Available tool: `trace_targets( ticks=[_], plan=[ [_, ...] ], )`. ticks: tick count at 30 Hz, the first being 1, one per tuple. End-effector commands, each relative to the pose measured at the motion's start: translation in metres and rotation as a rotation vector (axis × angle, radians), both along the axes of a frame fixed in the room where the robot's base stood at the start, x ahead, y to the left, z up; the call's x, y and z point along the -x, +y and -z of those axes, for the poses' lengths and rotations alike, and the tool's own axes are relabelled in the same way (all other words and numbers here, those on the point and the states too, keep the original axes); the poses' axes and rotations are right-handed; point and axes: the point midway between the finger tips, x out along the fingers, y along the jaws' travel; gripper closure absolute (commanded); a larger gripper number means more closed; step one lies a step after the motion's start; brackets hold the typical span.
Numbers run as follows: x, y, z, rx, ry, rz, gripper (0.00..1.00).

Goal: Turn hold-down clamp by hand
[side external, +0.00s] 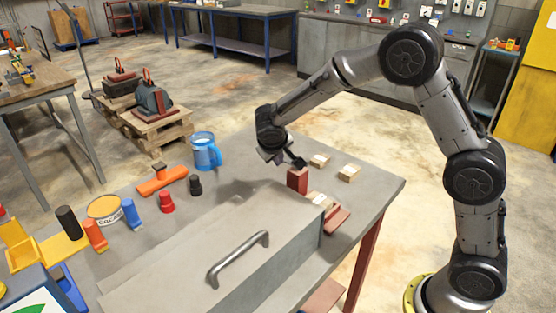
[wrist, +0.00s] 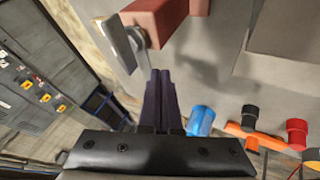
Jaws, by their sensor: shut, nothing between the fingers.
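A red-brown block (side external: 297,180) stands upright on the grey workbench, just below my gripper (side external: 297,162). It looks like part of the hold-down clamp, but I cannot be sure. In the wrist view the red-brown block (wrist: 165,18) is at the top, with a round grey metal piece (wrist: 137,38) and a pale flat bar (wrist: 115,43) at its left end. My gripper (wrist: 161,72) is shut and empty, its dark fingertips pointing toward that end. Whether the tips touch it cannot be told.
A large grey box with a handle (side external: 238,258) takes up the front. A blue mug (side external: 205,152), an orange tool (side external: 162,181), and red (side external: 167,202) and black (side external: 195,186) pieces stand left.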

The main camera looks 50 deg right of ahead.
Motion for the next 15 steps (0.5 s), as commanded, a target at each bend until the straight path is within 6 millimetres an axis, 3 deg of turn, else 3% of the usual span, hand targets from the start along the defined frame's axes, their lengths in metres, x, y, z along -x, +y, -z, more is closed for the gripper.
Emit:
trace_targets(
  ticks=[15],
  plan=[
    [-0.011, -0.019, 0.001, -0.001, 0.001, 0.396, 1.00]
  ],
)
